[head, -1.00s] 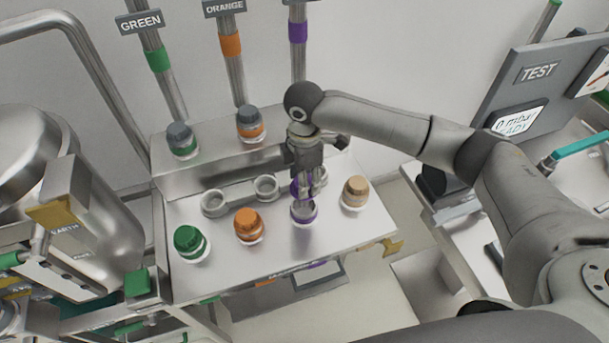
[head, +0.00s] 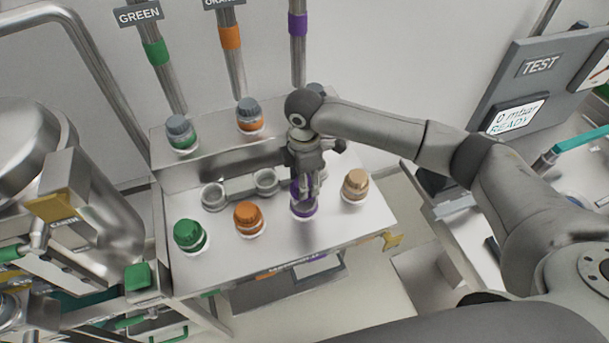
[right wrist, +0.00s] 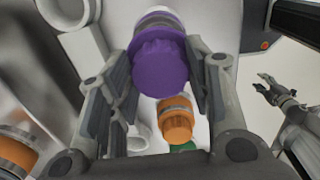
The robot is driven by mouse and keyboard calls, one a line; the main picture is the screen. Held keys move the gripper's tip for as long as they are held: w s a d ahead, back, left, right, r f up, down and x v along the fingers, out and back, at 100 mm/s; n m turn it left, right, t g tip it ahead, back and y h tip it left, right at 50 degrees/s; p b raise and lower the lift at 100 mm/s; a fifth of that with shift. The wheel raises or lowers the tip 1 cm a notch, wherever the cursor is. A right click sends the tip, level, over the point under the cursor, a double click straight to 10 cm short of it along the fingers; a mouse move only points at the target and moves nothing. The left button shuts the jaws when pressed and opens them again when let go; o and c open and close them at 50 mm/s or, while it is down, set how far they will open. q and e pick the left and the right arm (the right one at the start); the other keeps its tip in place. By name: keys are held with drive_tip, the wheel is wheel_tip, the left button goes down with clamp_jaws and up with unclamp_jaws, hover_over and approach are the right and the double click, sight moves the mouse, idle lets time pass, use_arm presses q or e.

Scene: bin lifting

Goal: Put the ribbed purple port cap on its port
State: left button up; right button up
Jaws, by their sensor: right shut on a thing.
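The ribbed purple cap (right wrist: 160,66) is held between the two fingers of my right gripper (right wrist: 158,92). In the head view my right gripper (head: 304,186) points down over the purple-ringed port (head: 304,211) on the steel bench. The cap is at the top of this port, in line with it. In the right wrist view the port's pale end and purple ring (right wrist: 158,14) show directly beyond the cap. I cannot tell whether the cap is fully seated. My left gripper (right wrist: 272,88) shows small at the right of the wrist view, its fingers apart and empty.
Green (head: 189,236), orange (head: 248,219) and tan (head: 355,187) capped ports stand on the bench beside the purple one. Empty round holders (head: 214,197) lie behind them. Grey-capped ports (head: 181,132) line the raised ledge. A test panel (head: 520,90) stands at right.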

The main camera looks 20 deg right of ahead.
drive_tip(key=shift+f, duration=0.1)
drive_tip(key=shift+f+b, duration=0.4)
drive_tip(key=shift+f, duration=0.6)
drive_tip(key=shift+f, duration=1.1)
idle(1.0)
drive_tip(key=o, duration=1.3)
drive_tip(key=shift+r, duration=0.25)
wheel_tip(320, 180, up, 12)
drive_tip(key=shift+f, duration=0.25)
